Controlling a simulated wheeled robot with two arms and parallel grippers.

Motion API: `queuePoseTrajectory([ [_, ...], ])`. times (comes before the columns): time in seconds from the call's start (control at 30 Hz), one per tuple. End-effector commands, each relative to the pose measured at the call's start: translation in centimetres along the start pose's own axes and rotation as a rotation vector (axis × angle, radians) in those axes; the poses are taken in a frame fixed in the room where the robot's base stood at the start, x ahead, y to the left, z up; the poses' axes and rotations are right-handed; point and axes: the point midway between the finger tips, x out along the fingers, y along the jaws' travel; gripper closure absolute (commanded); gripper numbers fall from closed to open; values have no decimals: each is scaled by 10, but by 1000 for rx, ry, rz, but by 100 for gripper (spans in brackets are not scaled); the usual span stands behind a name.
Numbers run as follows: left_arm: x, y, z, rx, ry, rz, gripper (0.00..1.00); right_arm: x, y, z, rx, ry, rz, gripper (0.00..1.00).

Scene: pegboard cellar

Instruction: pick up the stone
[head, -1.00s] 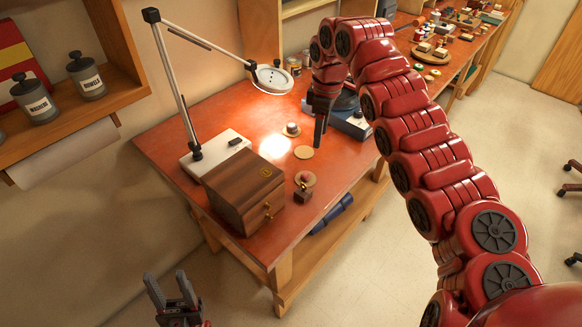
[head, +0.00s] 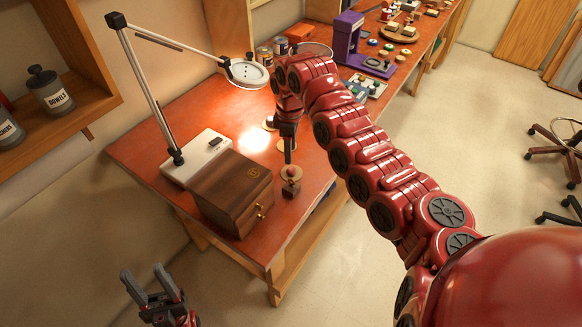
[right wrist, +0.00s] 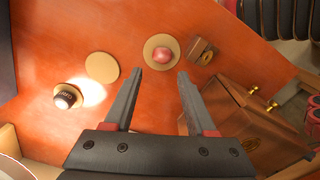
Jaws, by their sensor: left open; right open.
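The stone is a small pinkish-red lump (right wrist: 162,54) on a round tan disc (right wrist: 152,43) in the right wrist view. In the head view the stone (head: 291,170) shows small, just below my right gripper. My right gripper (right wrist: 160,73) is open and empty, pointing down over the table. In the right wrist view the stone appears just beyond and between its fingertips; the exact gap in height cannot be told. In the head view the right gripper (head: 289,156) hangs close above the stone. My left gripper (head: 153,276) is open and empty, off the table at lower left.
A small wooden block (right wrist: 202,50) stands right beside the disc. A wooden drawer box (head: 232,193) with brass knobs is close by. An empty disc (right wrist: 102,67) and a disc with a dark, white-topped item (right wrist: 67,97) lie left. A lamp (head: 248,73) hangs above.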

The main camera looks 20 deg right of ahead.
Motion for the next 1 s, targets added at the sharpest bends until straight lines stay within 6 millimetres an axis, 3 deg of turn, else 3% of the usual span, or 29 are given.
queuePoseTrajectory([
  [0.27, 12, -1, -2, 0, -1, 0, 50, 19, 0, 2, 2, -1, -1, 44],
  [0.47, 37, -2, -6, 0, 0, 0, 50, 43, -6, 5, 0, -5, -7, 44],
  [0.6, 40, -2, -7, 0, -1, 0, 50, 66, -5, 4, 0, -4, -4, 44],
  [0.8, 38, -2, -6, 0, 0, 0, 50, 70, -3, 4, 1, -2, 1, 44],
  [1.0, 38, -2, -6, 0, 0, 0, 50, 69, -3, 4, 1, -2, 1, 78],
])
